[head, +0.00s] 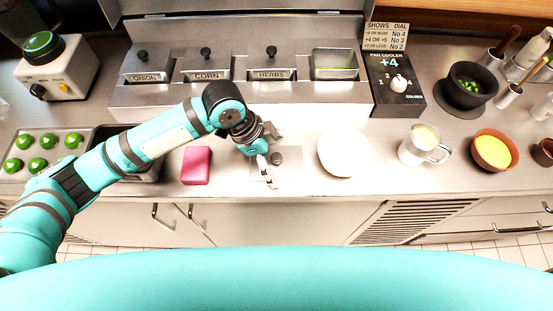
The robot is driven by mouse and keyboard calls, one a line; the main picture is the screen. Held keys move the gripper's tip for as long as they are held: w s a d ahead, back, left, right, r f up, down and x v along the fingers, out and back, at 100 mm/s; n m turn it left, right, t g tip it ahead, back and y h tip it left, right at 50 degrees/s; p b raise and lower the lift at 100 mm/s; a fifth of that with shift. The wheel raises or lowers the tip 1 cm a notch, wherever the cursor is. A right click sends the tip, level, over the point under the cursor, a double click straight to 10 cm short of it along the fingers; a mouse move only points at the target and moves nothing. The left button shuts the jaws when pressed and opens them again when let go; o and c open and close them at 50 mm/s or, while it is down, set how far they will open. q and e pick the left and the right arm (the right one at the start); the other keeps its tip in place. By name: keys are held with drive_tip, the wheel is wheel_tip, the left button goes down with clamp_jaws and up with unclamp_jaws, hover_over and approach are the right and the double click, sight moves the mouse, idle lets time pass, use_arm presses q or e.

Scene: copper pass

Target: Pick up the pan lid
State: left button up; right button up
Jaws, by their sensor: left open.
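The pan lid (291,162) looks like a pale steel plate with a dark knob, lying on the counter in front of the bin unit. It blends with the bright steel, so its edges are hard to make out. My left gripper (269,158) is open at the lid's left side, with its fingers near the dark knob. I cannot tell whether they touch it. Part of the lid is hidden by the gripper. Three bins labelled onion (146,66), corn (209,66) and herbs (270,66) have knobbed lids. The rightmost bin (334,63) is uncovered and shows green contents. My right gripper is out of view.
A pink block (196,166) lies left of my gripper; a white round item (344,154) lies to its right. A metal jug (423,147), an orange bowl (492,150) and a dark mortar (468,87) stand further right. A "pan cooler" box (398,90) stands behind.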

use_arm(q)
drive_tip(key=c, duration=1)
drive_tip(key=shift+c, duration=0.3)
drive_tip(key=shift+r, duration=0.15)
